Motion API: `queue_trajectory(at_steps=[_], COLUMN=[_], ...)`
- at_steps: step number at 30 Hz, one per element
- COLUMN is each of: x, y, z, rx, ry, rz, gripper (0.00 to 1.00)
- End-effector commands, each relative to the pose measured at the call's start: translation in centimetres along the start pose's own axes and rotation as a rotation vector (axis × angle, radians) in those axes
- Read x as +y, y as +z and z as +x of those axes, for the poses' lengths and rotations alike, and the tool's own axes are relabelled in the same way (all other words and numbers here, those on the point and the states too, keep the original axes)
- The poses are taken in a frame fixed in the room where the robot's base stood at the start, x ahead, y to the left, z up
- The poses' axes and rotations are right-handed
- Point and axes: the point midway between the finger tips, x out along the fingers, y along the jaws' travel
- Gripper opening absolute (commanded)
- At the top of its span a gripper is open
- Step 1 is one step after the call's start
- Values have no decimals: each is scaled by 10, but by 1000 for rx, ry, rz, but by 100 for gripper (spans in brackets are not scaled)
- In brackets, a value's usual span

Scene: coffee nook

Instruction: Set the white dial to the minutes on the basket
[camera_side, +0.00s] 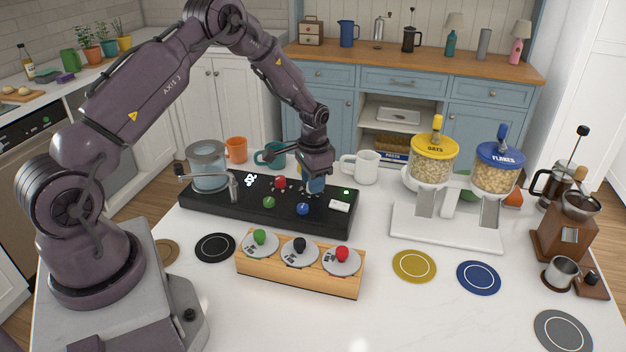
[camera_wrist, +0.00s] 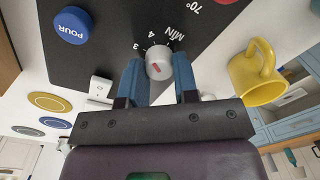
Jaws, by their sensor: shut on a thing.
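The white dial (camera_wrist: 158,62) is on the black control panel (camera_wrist: 110,60). I cannot tell which number the mark points at. My gripper (camera_wrist: 159,70) is shut on the dial, one blue finger on each side. In the side view my gripper (camera_side: 316,188) is over the right part of the panel and hides the dial. Three round grey baskets, with a green knob (camera_side: 260,237), black knob (camera_side: 299,244) and red knob (camera_side: 342,254), sit in a wooden rack (camera_side: 300,279). Their markings are too small to read.
A blue POUR button (camera_wrist: 72,25) and a white switch (camera_wrist: 100,88) are near the dial. A glass vessel (camera_side: 207,168) stands at the panel's left end. Mugs, including a white mug (camera_side: 365,166), stand behind it. Dispensers (camera_side: 445,232) stand to the right.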

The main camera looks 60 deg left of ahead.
Motion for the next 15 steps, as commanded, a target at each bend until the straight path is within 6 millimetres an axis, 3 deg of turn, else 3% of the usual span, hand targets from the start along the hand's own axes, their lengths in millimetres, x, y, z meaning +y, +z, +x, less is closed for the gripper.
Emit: queue_trajectory(at_steps=[15], x=[0], y=[0], z=[-1], rx=[6], ry=[0], rz=[173], gripper=[4])
